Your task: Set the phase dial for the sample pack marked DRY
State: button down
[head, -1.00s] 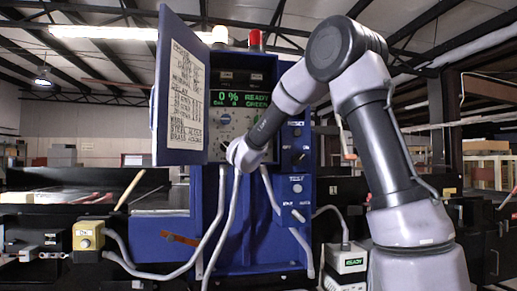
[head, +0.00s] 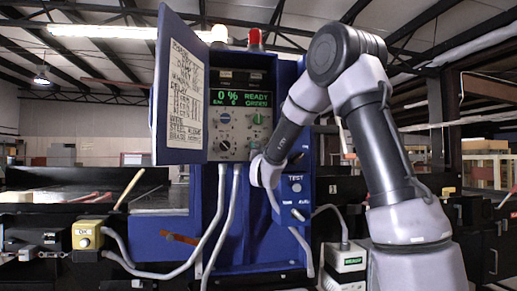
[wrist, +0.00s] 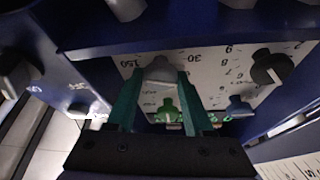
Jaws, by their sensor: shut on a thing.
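The cabinet's dial panel (head: 240,131) carries a blue knob (head: 223,117), a green knob (head: 258,118) and a black knob (head: 225,145). In the wrist view, a grey knob (wrist: 161,71) stands between marks reading 150 and 30. My gripper (wrist: 160,82) has its teal fingers shut on this grey knob. Beyond it in that view are the green knob (wrist: 168,112), blue knob (wrist: 240,107) and black knob (wrist: 270,68). In the head view my gripper (head: 257,155) is at the panel's lower right. I cannot identify the DRY pack or which dial is marked phase.
The open door (head: 168,154) at left bears a handwritten sheet (head: 187,90), mostly too small to read. Grey cables (head: 232,205) hang in front of the cabinet. A TEST control (head: 296,188) is on the right side.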

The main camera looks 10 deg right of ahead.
jog(key=n+y, duration=0.2)
jog(key=n, duration=0.2)
jog(key=n+y, duration=0.2)
jog(key=n, duration=0.2)
jog(key=shift+d, duration=0.15)
jog(key=shift+n+g+y, duration=0.35)
jog(key=shift+n+y, duration=0.45)
jog(key=shift+n, duration=0.75)
jog(key=shift+n+g+y, duration=0.35)
jog(key=shift+n+y, duration=0.45)
jog(key=shift+n, duration=0.75)
jog(key=shift+c, duration=1.5)
grip_release()
jog(key=v, duration=1)
jog(key=shift+s+d, duration=0.15)
jog(key=shift+s, duration=0.25)
